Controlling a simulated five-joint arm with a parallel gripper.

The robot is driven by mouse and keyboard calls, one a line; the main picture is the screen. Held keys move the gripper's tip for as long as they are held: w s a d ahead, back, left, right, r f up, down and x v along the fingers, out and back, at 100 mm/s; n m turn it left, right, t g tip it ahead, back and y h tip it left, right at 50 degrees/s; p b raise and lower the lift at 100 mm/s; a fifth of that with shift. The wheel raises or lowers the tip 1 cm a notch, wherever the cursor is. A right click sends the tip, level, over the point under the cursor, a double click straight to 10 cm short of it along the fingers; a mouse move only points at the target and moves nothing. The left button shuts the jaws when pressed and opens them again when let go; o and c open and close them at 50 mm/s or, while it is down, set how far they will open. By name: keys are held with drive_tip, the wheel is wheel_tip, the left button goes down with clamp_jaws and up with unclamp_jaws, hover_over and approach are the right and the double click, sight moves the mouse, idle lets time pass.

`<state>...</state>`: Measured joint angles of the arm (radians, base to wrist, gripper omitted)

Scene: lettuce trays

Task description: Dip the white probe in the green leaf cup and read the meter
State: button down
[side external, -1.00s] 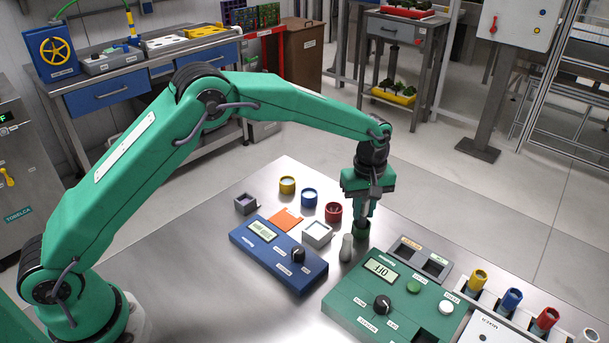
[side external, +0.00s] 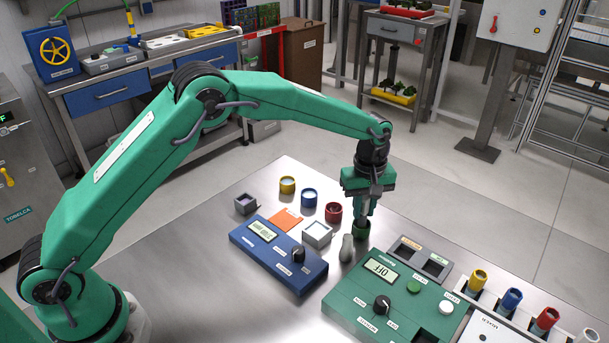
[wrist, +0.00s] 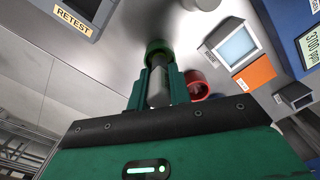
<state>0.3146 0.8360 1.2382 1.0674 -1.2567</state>
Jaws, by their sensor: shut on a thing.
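The green leaf cup (side external: 361,231) stands on the metal table, left of the green meter box. My gripper (side external: 364,208) is directly above it, pointing down. In the wrist view my gripper (wrist: 157,88) is shut on the probe (wrist: 158,90), which looks grey in the shade. The probe's far end meets the mouth of the green cup (wrist: 158,47); how deep it sits is hidden. The blue meter (side external: 279,262) has a lit display, which reads about 3700 ppm in the wrist view (wrist: 312,45). The green meter box (side external: 385,305) has a display reading OFF.
A grey cylinder (side external: 346,249) stands close beside the green cup. A red cup (side external: 333,212), a blue cup (side external: 309,197) and a yellow cup (side external: 287,185) stand behind. A white square container (side external: 318,234) and orange card (side external: 285,219) lie nearby. The table's front left is clear.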

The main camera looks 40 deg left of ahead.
drive_tip(key=shift+r, duration=3)
